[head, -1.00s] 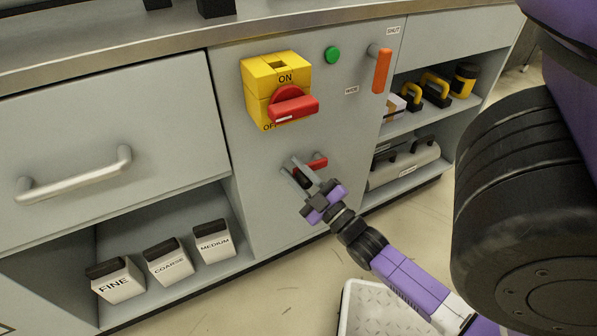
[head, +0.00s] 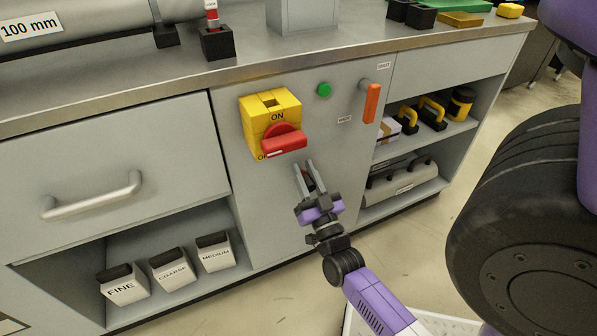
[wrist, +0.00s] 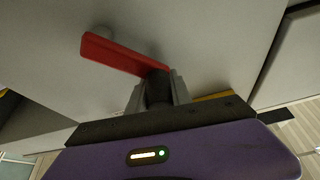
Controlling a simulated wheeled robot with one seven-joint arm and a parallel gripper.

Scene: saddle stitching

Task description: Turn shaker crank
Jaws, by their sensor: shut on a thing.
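The shaker crank is a red arm (wrist: 112,54) with a black handle (wrist: 158,88). In the wrist view the red arm runs from upper left, by the grey panel, down to the handle. My gripper (wrist: 158,86) is shut on the black handle, with one grey finger on each side of it. In the head view my gripper (head: 304,170) is at the cabinet front, below the yellow ON/OFF switch. There the crank is mostly hidden by the fingers.
The yellow switch box (head: 262,112) with its red knob (head: 283,141) juts out just above my gripper. A green button (head: 324,90) and an orange-handled lever (head: 371,103) are at upper right. A drawer handle (head: 92,197) sticks out at left.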

